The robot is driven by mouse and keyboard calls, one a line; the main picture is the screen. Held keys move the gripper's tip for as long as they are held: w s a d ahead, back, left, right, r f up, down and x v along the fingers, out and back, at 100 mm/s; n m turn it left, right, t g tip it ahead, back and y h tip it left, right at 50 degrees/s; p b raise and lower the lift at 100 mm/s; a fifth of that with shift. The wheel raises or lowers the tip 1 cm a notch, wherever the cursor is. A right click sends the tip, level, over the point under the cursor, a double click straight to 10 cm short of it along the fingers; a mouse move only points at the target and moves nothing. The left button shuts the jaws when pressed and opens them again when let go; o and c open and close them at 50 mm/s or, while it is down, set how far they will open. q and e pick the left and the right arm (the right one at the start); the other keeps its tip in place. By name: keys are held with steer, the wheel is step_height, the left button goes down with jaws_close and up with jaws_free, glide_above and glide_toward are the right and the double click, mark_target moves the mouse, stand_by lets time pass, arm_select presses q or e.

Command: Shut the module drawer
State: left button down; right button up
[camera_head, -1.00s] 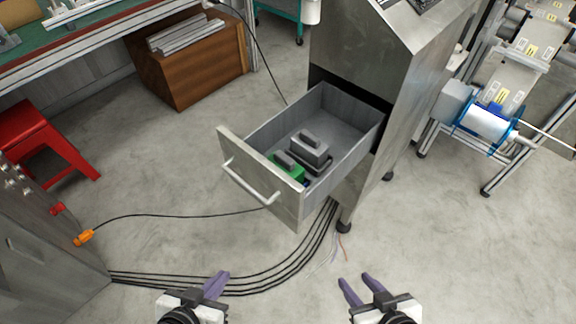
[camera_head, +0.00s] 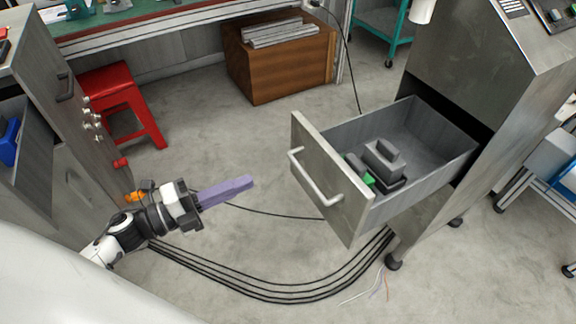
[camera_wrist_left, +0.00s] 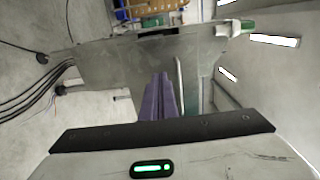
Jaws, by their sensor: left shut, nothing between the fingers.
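The module drawer (camera_head: 330,190) is pulled well out of the grey metal console (camera_head: 440,75). Its front panel carries a pale bar handle (camera_head: 315,180). Inside lie a dark grey module (camera_head: 384,157) and a green one (camera_head: 368,180), partly hidden by the front panel. My left gripper (camera_head: 250,182) is shut and empty, its purple fingers pointing right, to the left of the drawer front and apart from it. In the left wrist view the shut fingers (camera_wrist_left: 156,97) show in front of a grey metal panel with a bar. My right gripper is not in view.
Black cables (camera_head: 270,292) run along the floor to the console's foot. A red stool (camera_head: 120,95) and a grey cabinet (camera_head: 60,90) stand at the left. A wooden box (camera_head: 275,60) is under the bench.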

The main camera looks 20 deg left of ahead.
mark_target(302, 159)
arm_select(q)
steer(key=x, duration=1.2)
steer(key=shift+d, duration=0.1)
